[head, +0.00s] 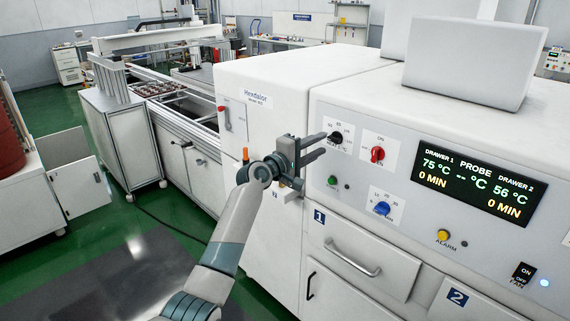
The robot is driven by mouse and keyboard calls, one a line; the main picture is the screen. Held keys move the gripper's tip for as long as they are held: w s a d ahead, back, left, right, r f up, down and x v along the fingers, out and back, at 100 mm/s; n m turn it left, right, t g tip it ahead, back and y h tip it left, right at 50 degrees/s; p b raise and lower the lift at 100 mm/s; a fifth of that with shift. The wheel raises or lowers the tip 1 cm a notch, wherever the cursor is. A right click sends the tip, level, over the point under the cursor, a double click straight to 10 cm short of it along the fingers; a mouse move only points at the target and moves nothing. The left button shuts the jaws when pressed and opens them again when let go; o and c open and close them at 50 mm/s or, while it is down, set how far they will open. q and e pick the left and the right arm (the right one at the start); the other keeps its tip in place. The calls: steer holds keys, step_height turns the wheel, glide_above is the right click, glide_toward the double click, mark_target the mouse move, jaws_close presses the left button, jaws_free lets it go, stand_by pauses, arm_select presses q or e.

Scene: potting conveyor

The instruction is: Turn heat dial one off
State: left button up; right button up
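The white machine front carries a black dial (335,138), a red dial (377,154) and a blue dial (381,208), each on a white label plate. The label print is too small to read surely, so I cannot tell which is heat dial one. My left gripper (325,145) is at the left edge of this panel, fingers pointing right. Its two fingers are apart with nothing seen between them. The upper fingertip is close to the black dial and overlaps its plate; I cannot tell whether it touches. My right gripper is not in view.
A display (475,181) reads drawer 1 at 75 °C and drawer 2 at 56 °C. A green button (332,180), a yellow alarm button (442,235) and a fan switch (523,275) are on the panel. The drawer 1 handle (352,258) sticks out below.

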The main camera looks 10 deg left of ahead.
arm_select(q)
steer(key=b+v, duration=0.3)
steer(key=v, duration=1)
steer(key=shift+s+a+b, duration=0.25)
steer(key=shift+s+b, duration=0.05)
steer(key=shift+b, duration=0.05)
